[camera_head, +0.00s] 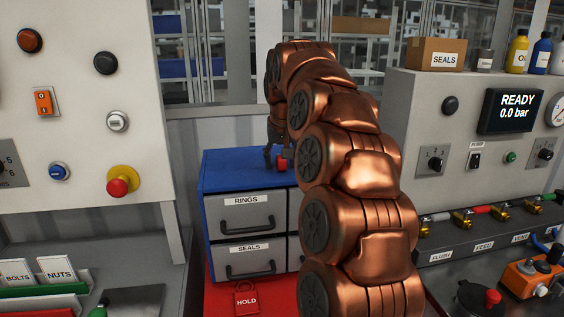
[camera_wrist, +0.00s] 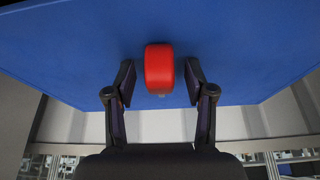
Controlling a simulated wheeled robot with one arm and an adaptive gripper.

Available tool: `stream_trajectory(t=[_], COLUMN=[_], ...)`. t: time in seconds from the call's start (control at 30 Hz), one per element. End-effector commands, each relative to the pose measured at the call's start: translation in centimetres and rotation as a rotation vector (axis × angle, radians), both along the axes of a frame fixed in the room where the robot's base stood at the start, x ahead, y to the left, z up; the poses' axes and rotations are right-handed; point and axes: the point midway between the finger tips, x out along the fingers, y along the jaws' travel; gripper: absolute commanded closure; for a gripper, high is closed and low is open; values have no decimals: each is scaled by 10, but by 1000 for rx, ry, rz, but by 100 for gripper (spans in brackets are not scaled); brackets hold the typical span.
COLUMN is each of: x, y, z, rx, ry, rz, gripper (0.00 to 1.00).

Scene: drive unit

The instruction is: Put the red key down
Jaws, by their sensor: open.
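The red key (camera_wrist: 159,68) is between the two fingertips of my gripper (camera_wrist: 160,84) in the wrist view, with a visible gap on each side. My gripper is open and the fingers do not touch it. In the head view, the red key (camera_head: 281,164) shows as a small red patch on the blue top of the drawer cabinet (camera_head: 225,170). My gripper (camera_head: 278,157) is at the cabinet top around it. My copper arm hides part of the cabinet top.
The cabinet has drawers labelled RINGS (camera_head: 246,213) and SEALS (camera_head: 248,257). A red HOLD tag (camera_head: 246,300) lies on the red surface below. A button panel (camera_head: 80,110) stands left, and a READY display panel (camera_head: 515,110) stands right.

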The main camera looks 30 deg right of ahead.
Motion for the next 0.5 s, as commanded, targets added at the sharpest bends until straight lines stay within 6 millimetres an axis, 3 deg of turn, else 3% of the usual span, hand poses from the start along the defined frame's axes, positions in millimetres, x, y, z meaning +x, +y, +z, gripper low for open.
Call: stream_trajectory(t=[0.13, 0.5], x=[0, 0], y=[0, 0], z=[0, 0], rx=[0, 0], ry=[0, 1], rz=[0, 0], gripper=[47, 85])
